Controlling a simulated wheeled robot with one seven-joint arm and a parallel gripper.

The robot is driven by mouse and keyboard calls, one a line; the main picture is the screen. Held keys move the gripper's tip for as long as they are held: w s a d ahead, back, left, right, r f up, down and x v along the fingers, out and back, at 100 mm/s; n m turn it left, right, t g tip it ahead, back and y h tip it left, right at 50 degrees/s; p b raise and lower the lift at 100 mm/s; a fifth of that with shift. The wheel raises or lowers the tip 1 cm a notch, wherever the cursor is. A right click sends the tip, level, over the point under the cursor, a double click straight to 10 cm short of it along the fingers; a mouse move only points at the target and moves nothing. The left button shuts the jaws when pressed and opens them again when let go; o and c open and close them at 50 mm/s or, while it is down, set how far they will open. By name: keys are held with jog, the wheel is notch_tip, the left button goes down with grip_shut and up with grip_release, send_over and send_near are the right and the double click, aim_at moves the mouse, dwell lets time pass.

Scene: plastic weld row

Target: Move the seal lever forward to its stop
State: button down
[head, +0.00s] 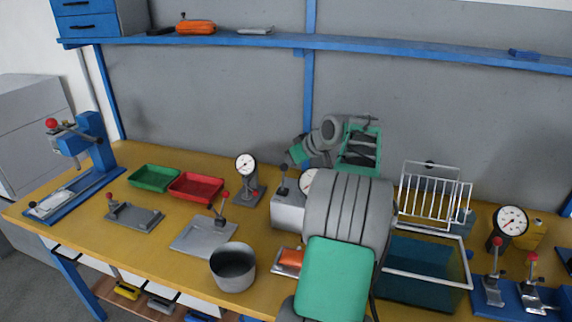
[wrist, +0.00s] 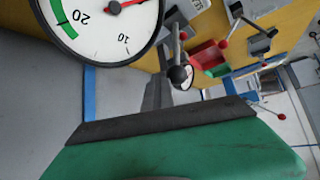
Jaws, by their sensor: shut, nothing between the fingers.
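The seal lever (head: 283,181) is a thin upright rod with a dark knob on a pale grey box machine (head: 288,212) near the middle of the bench. In the wrist view, which is turned over, a lever rod (wrist: 177,42) with a dark knob shows in front of a small dial. My gripper (head: 289,164) is near the lever's knob, partly hidden by my own arm. In the wrist view my gripper's shut fingers (wrist: 160,75) point toward the knob and hold nothing. I cannot tell whether they touch it.
A pressure gauge (head: 309,180) stands beside the lever and looms large in the wrist view (wrist: 95,18). A dial stand (head: 246,170) is to the left. A grey pot (head: 232,268), a red tray (head: 196,187) and a water tank (head: 424,270) with a white rack (head: 434,193) stand around.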

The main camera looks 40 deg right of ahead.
jog(key=shift+a+f, duration=0.15)
jog(key=shift+f, duration=0.15)
jog(key=shift+s+a+f+b, duration=0.15)
jog(key=shift+a+b, duration=0.15)
jog(key=shift+a, duration=0.05)
jog(key=shift+s+a+f+b, duration=0.25)
jog(key=shift+a+b, duration=0.1)
jog(key=shift+a, duration=0.1)
jog(key=shift+w, duration=0.4)
jog(key=shift+s+d+r, duration=0.15)
jog(key=shift+s+r, duration=0.1)
jog(key=shift+w+d+r+p, duration=0.25)
jog(key=shift+w+d+p, duration=0.1)
jog(key=shift+d+p, duration=0.5)
notch_tip(320, 180, up, 7)
jog(key=p, duration=0.5)
jog(key=shift+a+p, duration=0.15)
jog(key=shift+p, duration=0.25)
